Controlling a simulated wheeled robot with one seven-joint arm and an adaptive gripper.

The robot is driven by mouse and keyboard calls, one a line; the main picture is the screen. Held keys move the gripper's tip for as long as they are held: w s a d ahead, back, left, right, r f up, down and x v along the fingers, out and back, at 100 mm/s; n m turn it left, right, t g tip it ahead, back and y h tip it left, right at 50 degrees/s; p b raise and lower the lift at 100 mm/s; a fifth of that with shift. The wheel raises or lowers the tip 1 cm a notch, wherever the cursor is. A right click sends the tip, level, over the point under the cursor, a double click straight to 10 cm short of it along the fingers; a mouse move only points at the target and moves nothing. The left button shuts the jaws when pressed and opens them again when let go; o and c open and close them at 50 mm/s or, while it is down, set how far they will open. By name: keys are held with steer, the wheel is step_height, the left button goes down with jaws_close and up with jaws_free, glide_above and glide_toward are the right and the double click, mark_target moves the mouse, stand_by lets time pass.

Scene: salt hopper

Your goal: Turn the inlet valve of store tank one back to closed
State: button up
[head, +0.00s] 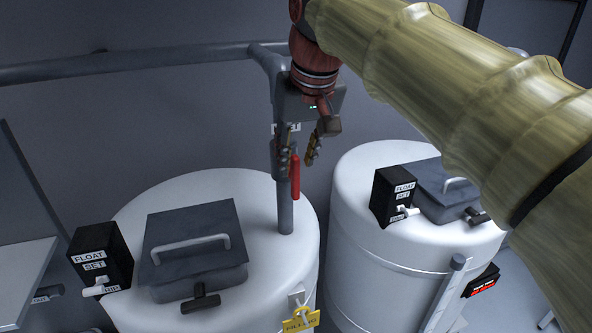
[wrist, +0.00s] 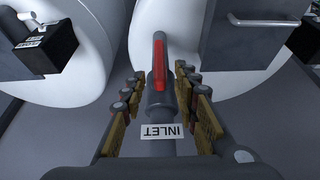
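The inlet valve sits on a grey vertical pipe (head: 285,212) that enters the top of the left white tank (head: 190,195). Its red lever (head: 294,176) hangs downward along the pipe. In the wrist view the red lever (wrist: 159,62) points away from the valve body, beyond an INLET label (wrist: 161,131). My gripper (head: 298,162) is at the valve from above, with its fingers apart. In the wrist view my gripper (wrist: 158,92) has one finger on each side of the pipe and valve, with gaps showing. Neither finger clearly touches the lever.
The left tank has a grey hatch (head: 195,240), a black FLOAT SET box (head: 100,256) and a yellow FILLING tag (head: 301,320). A second white tank (head: 385,245) stands to the right with its own float box (head: 393,196). A horizontal pipe (head: 130,61) runs along the wall.

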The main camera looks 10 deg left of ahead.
steer(key=x, duration=0.7)
steer(key=shift+f+p, duration=0.3)
steer(key=shift+p, duration=0.05)
steer(key=c, duration=0.4)
steer(key=c, duration=0.3)
steer(key=shift+w, duration=0.1)
jaws_close()
